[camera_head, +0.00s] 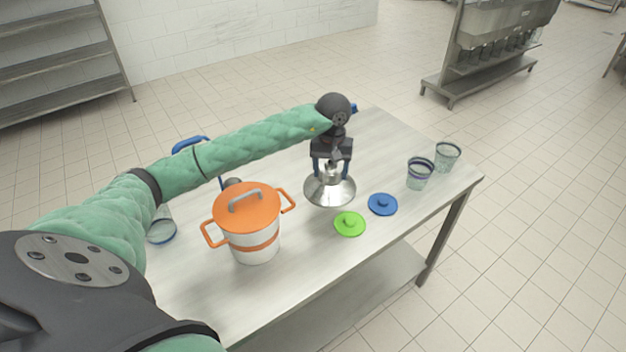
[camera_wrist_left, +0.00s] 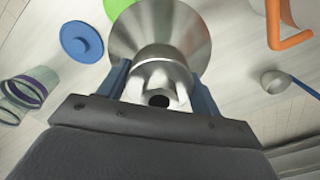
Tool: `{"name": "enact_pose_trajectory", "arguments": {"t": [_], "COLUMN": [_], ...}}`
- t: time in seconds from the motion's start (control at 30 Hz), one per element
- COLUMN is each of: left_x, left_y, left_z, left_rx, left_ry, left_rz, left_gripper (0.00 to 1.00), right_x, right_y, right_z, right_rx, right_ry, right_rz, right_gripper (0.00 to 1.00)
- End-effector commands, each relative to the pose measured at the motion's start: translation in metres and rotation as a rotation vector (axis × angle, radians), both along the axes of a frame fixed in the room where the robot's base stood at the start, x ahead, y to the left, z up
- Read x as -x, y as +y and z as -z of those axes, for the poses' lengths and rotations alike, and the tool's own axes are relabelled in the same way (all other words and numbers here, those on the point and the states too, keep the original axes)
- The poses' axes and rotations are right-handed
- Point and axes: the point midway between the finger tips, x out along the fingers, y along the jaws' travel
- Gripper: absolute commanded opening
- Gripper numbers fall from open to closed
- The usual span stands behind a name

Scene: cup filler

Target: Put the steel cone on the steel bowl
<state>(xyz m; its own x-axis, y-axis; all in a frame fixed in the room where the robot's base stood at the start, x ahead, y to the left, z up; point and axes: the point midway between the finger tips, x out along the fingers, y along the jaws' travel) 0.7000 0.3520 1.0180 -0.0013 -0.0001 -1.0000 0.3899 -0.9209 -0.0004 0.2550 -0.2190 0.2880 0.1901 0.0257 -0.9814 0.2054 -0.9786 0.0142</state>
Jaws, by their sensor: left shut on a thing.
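The steel cone (camera_head: 330,193) is at the middle of the table, its wide shiny flare facing down and its narrow neck up. My left gripper (camera_head: 330,170) is above it, shut on the neck. In the left wrist view the blue fingers stand on both sides of the neck, and the cone's flare (camera_wrist_left: 183,28) spreads out beyond them. I cannot tell whether the cone touches the table or hangs a little above it. I cannot make out a separate steel bowl; the cone and gripper hide what is directly under them. My right gripper is not in view.
An orange-lidded white pot (camera_head: 254,243) stands left of the cone. A green lid (camera_head: 349,225) and a blue lid (camera_head: 382,205) lie close at right. Two glasses (camera_head: 419,175) stand near the right edge. A steel ladle (camera_wrist_left: 275,82) with a blue handle shows in the wrist view.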

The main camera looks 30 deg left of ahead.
Motion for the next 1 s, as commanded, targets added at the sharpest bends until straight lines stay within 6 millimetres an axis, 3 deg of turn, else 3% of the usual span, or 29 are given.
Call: {"name": "enact_pose_trajectory", "arguments": {"t": [0.2,0.4,0.67,1.0], "left_x": [-0.006,-0.009,-0.010,-0.011], "left_y": [0.037,0.059,0.064,0.064], "left_z": [0.022,0.035,0.044,0.077], "left_rx": [0.000,0.001,0.001,0.001], "left_ry": [0.001,0.001,0.000,-0.002], "left_rz": [-0.002,-0.001,0.000,0.000], "left_gripper": [0.00,0.00,0.00,0.00], "right_x": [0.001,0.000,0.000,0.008], "right_y": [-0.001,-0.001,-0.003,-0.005], "right_z": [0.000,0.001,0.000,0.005], "right_rx": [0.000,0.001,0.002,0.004], "right_ry": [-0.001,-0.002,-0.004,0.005], "right_rz": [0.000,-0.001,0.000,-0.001], "right_gripper": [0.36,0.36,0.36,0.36]}}
